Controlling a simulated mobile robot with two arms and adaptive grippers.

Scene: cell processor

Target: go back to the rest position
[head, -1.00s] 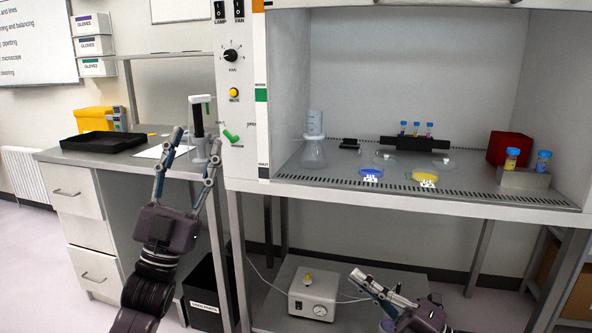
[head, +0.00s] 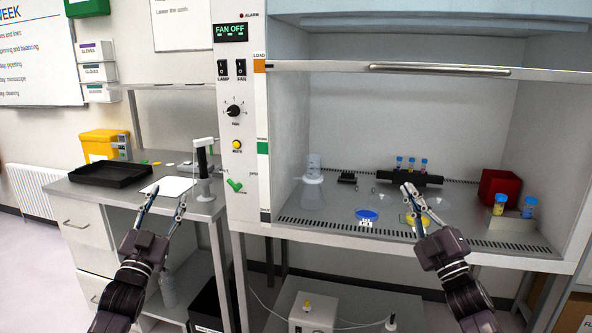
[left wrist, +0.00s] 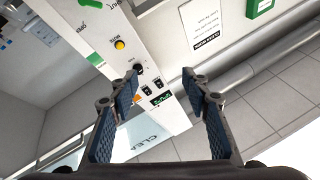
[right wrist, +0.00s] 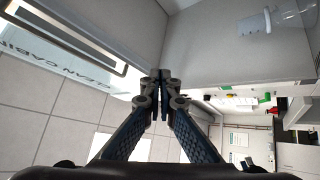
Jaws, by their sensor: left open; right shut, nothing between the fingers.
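My left gripper (head: 162,204) is open and empty in the head view, raised in front of the side bench. In the left wrist view its two fingers (left wrist: 164,88) stand apart, with the cabinet's control panel (left wrist: 90,35) beyond them. My right gripper (head: 412,189) is shut and empty in the head view, in front of the cabinet opening. It hides part of the yellow dish (head: 424,221). In the right wrist view its fingertips (right wrist: 160,76) meet with nothing between them.
The cabinet's work surface (head: 320,225) holds a flask (head: 313,190), a blue dish (head: 366,214), a dark tube rack (head: 385,177) and a red box (head: 499,188). The raised sash (head: 440,70) is above. A black tray (head: 110,174) lies on the left bench.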

